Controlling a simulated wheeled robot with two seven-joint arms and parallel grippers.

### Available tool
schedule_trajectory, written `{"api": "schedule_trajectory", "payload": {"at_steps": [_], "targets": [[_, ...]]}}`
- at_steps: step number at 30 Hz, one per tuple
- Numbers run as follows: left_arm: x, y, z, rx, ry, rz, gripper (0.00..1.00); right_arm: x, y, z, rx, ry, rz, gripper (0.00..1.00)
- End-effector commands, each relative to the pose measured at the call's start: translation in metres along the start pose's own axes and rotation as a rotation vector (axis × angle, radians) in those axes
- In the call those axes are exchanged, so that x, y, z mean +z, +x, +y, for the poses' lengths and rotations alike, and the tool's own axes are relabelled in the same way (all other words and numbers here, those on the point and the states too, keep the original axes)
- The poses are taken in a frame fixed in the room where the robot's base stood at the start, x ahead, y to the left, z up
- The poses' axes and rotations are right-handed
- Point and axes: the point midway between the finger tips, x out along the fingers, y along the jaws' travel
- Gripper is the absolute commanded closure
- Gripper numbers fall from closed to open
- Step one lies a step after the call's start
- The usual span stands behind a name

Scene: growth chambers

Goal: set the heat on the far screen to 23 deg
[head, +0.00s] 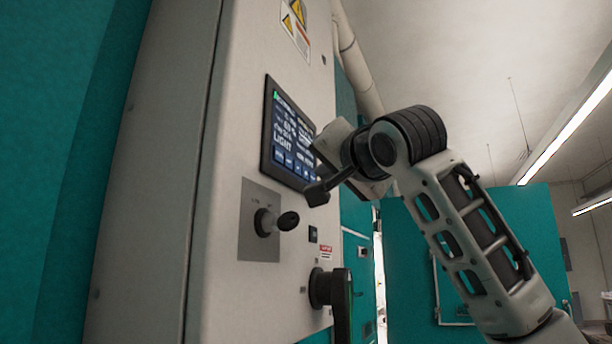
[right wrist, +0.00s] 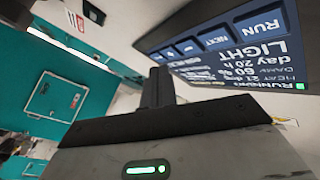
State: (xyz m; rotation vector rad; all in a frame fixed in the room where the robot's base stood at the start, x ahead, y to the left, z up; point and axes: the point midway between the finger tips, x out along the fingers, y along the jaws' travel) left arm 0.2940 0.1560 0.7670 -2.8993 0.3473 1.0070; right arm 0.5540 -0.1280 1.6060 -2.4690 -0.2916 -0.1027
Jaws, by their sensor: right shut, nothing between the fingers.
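A dark touch screen (head: 284,130) is set in the white panel of a cabinet. In the right wrist view the screen (right wrist: 225,45) appears upside down and close by; it reads HEAT 21 deg, a DAMP line of 60, LIGHT day 20 h, and buttons including NEXT and RUN. My right gripper (head: 317,192) is shut and empty, in front of the screen's lower right part, which the wrist partly hides. Its shut fingers (right wrist: 158,85) point toward the button row side; whether they touch the glass I cannot tell. My left gripper is out of view.
Below the screen, a knobbed lever (head: 268,222) on a grey plate and a black rotary handle (head: 338,295) stick out of the white panel (head: 215,290). A teal cabinet (head: 400,270) stands behind my right arm. Free air lies to the upper right.

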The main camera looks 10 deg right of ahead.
Motion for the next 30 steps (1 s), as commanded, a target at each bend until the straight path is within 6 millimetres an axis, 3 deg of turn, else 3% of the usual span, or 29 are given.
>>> {"api": "schedule_trajectory", "payload": {"at_steps": [10, 24, 30], "targets": [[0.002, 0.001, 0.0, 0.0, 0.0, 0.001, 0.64, -0.002, -0.003, 0.002, 0.0, 0.0, 0.0, 1.0], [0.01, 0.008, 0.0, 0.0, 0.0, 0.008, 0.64, -0.023, -0.033, 0.025, 0.0, 0.0, 0.0, 1.0], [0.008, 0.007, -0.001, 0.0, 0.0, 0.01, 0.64, -0.025, -0.035, 0.025, 0.0, -0.001, -0.001, 1.0]]}}
